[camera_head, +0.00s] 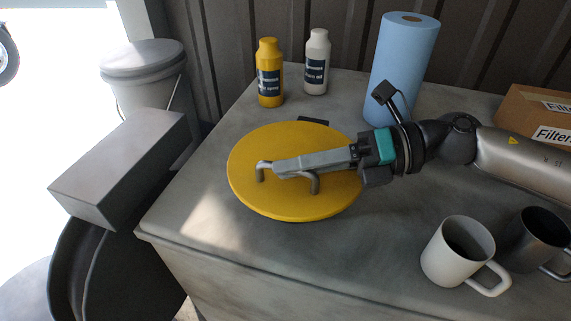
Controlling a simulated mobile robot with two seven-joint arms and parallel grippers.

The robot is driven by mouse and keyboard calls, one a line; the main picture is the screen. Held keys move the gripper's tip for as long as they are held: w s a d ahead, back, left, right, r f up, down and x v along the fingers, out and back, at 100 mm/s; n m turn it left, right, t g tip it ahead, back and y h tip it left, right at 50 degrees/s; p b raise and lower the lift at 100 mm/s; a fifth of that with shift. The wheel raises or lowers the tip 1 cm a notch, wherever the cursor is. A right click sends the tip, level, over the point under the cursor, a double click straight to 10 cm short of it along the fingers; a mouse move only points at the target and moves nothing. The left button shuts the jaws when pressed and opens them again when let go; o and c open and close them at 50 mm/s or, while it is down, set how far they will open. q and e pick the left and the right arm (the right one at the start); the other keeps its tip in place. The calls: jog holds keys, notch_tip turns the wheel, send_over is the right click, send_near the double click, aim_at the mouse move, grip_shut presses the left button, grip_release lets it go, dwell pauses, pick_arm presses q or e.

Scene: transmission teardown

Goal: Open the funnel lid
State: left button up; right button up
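The funnel lid (250,198) is a round yellow disc lying flat on the grey worktop, with a grey bar handle (261,172) across its middle. My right gripper (278,169) comes in from the right, low over the lid. Its fingers lie along and across the handle bar, with a bent end of the handle showing on each side. I see the fingers from the side and cannot tell whether they grip the bar. Whatever lies beneath the lid is hidden. My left gripper is not in view.
A yellow bottle (269,72), a white bottle (316,62) and a blue paper roll (400,60) stand behind the lid. A cardboard box (520,105) is at right. A white mug (455,254) and a dark mug (535,240) stand front right. A lidded bucket (142,75) is left.

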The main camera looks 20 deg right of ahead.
jog(key=shift+x, duration=0.8)
jog(key=shift+c, duration=0.3)
grip_shut()
dwell(0.8)
